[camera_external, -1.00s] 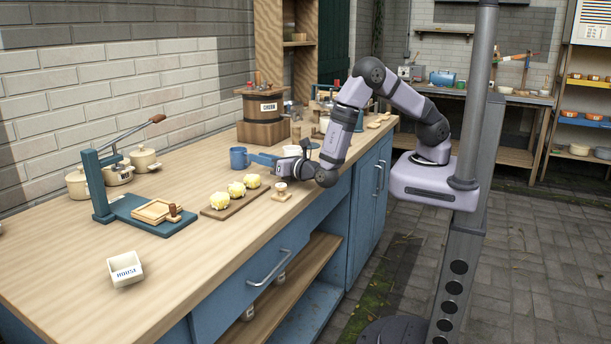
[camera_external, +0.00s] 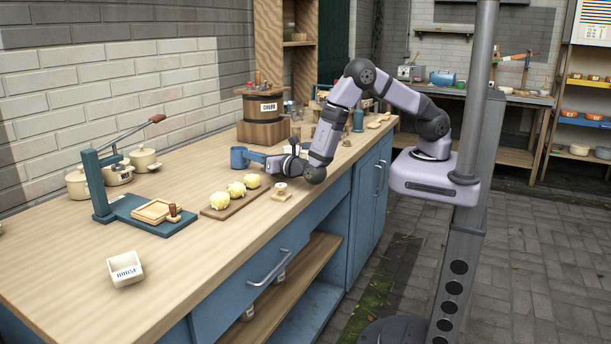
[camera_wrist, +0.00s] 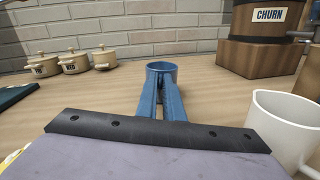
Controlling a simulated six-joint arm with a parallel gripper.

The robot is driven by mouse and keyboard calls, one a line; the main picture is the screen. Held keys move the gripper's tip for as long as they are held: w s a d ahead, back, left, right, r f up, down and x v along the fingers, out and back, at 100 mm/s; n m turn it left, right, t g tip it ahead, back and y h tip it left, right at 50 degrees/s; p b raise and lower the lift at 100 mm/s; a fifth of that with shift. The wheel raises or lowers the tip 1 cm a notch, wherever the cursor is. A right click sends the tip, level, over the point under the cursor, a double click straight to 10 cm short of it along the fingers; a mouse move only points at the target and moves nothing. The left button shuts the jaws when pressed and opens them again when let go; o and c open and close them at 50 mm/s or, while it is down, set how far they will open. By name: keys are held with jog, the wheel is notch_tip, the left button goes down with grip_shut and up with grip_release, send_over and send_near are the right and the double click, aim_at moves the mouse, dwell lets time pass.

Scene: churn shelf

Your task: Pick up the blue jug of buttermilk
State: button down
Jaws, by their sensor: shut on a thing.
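The blue jug (camera_external: 239,157) stands upright on the wooden counter, beyond the butter pats. It also shows in the wrist view (camera_wrist: 161,68), straight ahead between my fingertips. My gripper (camera_external: 249,157) reaches low over the counter from the right and is shut on the jug.
A white jug (camera_wrist: 285,125) stands close to the right of my gripper. A wooden churn (camera_external: 264,118) stands behind. A board of butter pats (camera_external: 235,195) lies in front, near a small stamp (camera_external: 281,191). Lidded pots (camera_wrist: 73,62) and a blue press (camera_external: 110,190) stand to the left.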

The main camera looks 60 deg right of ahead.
dwell(0.4)
notch_tip(320, 180, up, 10)
jog(key=b, duration=0.1)
jog(key=shift+f, duration=0.15)
dwell(0.9)
jog(key=shift+a, duration=0.15)
dwell(1.2)
